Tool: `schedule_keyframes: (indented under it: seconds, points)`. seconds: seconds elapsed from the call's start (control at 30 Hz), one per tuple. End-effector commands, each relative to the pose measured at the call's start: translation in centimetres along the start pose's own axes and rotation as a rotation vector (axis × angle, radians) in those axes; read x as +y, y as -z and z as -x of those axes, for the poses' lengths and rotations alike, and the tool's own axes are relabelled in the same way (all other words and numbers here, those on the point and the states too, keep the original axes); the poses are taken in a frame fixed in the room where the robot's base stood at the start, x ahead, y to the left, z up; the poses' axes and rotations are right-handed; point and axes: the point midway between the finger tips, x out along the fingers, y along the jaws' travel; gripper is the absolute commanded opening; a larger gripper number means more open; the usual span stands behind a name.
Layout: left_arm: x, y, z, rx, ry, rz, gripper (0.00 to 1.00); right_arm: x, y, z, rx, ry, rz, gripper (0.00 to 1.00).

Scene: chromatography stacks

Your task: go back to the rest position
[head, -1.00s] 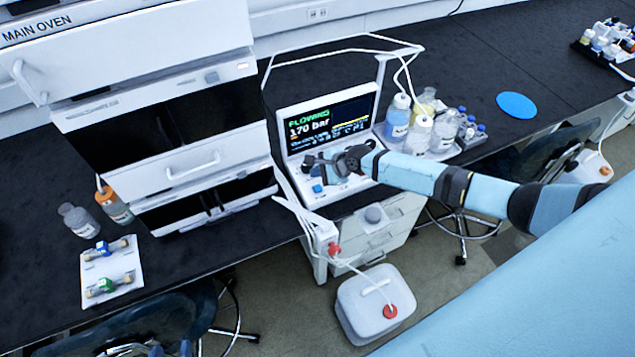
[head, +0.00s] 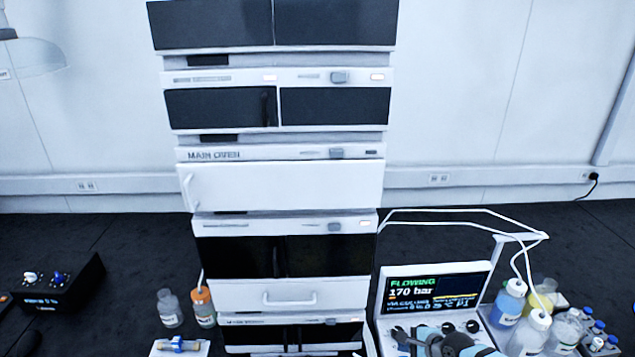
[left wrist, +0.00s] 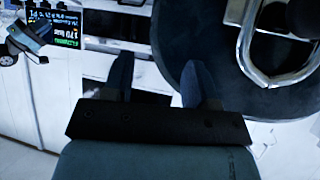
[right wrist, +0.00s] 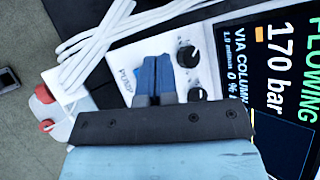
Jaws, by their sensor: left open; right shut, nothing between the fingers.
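My right gripper (head: 406,337) is at the bottom of the head view, in front of the pump's white panel. In the right wrist view its two blue fingers (right wrist: 155,78) are shut together with nothing between them, over the panel beside two black knobs. The pump's screen (head: 436,287) reads FLOWING, 170 bar, and fills the right of the right wrist view (right wrist: 285,80). My left gripper shows only in the left wrist view, where its fingers (left wrist: 159,82) are apart and empty. A dark round chair seat lies behind them.
The tall white stack with the MAIN OVEN door (head: 285,185) stands on the black bench. Bottles (head: 508,303) stand right of the pump, others (head: 203,306) left of the stack. A black box (head: 58,283) sits at far left. A metal chair frame (left wrist: 248,60) is near my left gripper.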

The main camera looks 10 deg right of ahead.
Motion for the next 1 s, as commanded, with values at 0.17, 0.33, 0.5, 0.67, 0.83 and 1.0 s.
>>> schedule_keyframes:
  seconds: [0.17, 0.33, 0.5, 0.67, 0.83, 1.0]
  points:
    - [-0.2, 0.1, 0.0, 0.005, 0.005, -0.002, 0.53, 7.6, -5.4, -0.6, -0.052, 0.031, 0.367, 0.0]
    - [-0.7, 0.0, 0.0, 0.01, 0.018, -0.001, 0.53, 14.3, -10.4, 1.6, -0.023, 0.13, 0.858, 0.0]
    - [-0.9, -0.5, 0.0, 0.003, 0.024, 0.001, 0.53, 18.9, -12.7, 5.9, 0.127, 0.186, 1.33, 0.0]
    - [-0.9, -0.8, 0.1, 0.001, 0.027, 0.006, 0.53, 21.6, -12.6, 10.4, 0.306, 0.136, 1.702, 0.0]
    - [-0.8, -1.0, 0.2, -0.002, 0.03, 0.013, 0.53, 22.9, -11.9, 13.5, 0.419, 0.054, 1.93, 0.0]
    - [-0.6, -1.2, 0.2, -0.004, 0.031, 0.019, 0.53, 23.1, -11.7, 14.2, 0.445, 0.028, 1.989, 0.0]
